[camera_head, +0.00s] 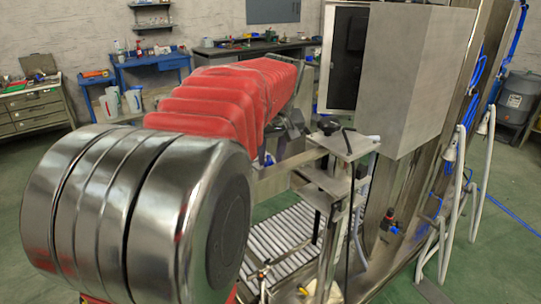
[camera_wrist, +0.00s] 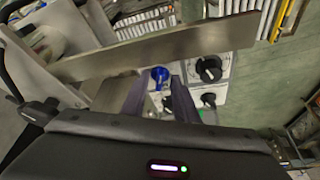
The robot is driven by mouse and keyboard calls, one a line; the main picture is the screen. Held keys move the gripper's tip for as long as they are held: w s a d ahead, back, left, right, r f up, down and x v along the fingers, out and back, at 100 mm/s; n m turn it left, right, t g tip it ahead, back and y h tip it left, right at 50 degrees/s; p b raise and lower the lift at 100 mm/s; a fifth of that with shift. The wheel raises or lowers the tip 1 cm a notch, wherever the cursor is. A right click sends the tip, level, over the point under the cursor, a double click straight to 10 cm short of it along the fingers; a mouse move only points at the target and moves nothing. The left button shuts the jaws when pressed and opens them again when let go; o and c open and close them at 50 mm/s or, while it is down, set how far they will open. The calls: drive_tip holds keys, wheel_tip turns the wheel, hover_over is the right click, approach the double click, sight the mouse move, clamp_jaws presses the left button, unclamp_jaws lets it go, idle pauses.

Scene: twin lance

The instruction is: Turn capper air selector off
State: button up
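In the wrist view, my gripper (camera_wrist: 159,82) has two dark fingers standing apart with a gap between them. A blue knob (camera_wrist: 160,74) on a light panel shows between the fingertips; I cannot tell whether they touch it. A large black selector knob (camera_wrist: 209,69) sits on a grey square plate to the right. A smaller black knob (camera_wrist: 208,99) is below it, and another dark knob (camera_wrist: 167,102) shows in the gap between the fingers. No label is readable, so I cannot tell which is the capper air selector. In the head view my arm hides the panel.
A long metal bar (camera_wrist: 155,47) crosses the wrist view just beyond the knobs. In the head view, a large metal cabinet (camera_head: 405,80) and a metal stand (camera_head: 335,185) are right of my arm, above a roller conveyor (camera_head: 285,235). Green floor is open at left.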

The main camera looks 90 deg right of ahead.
drive_tip(key=shift+c, duration=0.6)
clamp_jaws()
drive_tip(key=shift+w+m, duration=0.15)
drive_tip(key=shift+m, duration=0.55)
drive_tip(key=shift+o, duration=0.6)
unclamp_jaws()
drive_tip(key=w+v, duration=0.1)
drive_tip(key=v, duration=1.2)
drive_tip(key=shift+s+a+r, duration=0.2)
drive_tip(key=shift+s+r, duration=0.05)
drive_tip(key=shift+r, duration=0.1)
